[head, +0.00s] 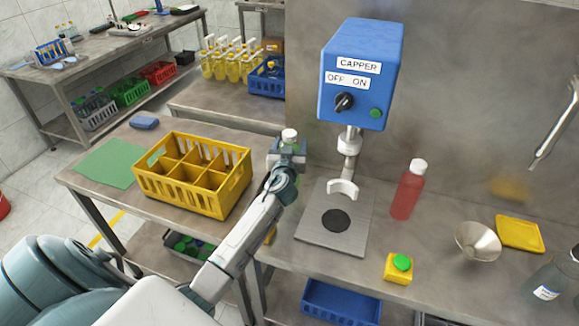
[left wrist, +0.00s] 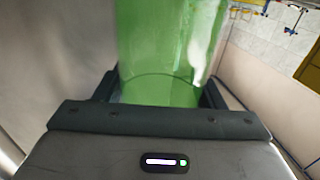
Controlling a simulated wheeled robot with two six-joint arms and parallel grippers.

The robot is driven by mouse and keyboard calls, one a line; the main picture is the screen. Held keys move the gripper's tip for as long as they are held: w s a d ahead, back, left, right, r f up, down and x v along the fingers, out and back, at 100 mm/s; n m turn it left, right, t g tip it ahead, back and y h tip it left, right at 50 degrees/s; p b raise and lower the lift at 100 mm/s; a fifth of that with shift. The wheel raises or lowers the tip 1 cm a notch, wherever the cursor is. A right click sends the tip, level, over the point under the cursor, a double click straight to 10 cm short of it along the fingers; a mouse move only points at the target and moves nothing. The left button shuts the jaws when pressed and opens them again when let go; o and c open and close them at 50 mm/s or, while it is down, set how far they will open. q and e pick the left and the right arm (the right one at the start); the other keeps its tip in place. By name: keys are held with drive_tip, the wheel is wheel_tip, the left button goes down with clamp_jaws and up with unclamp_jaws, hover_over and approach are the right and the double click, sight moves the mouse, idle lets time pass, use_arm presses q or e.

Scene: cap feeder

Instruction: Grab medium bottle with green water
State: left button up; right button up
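The bottle with green water (head: 290,146) has a white cap and stands upright left of the capper; only its top shows in the head view. My left gripper (head: 287,158) is at the bottle, its fingers on either side, and hides the lower part. In the left wrist view the green bottle (left wrist: 165,50) fills the space between the dark fingers of the left gripper (left wrist: 160,95). The fingers are close to its sides, but I cannot tell whether they press on it. My right gripper is not in view.
The blue capper (head: 360,75) stands to the right, over its metal base plate (head: 318,240). A yellow divided crate (head: 193,205) is on the left. A red bottle (head: 408,195), funnel (head: 478,241), yellow tray (head: 520,233) and green-button box (head: 398,266) are on the right.

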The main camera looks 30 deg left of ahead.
use_arm(q)
clamp_jaws()
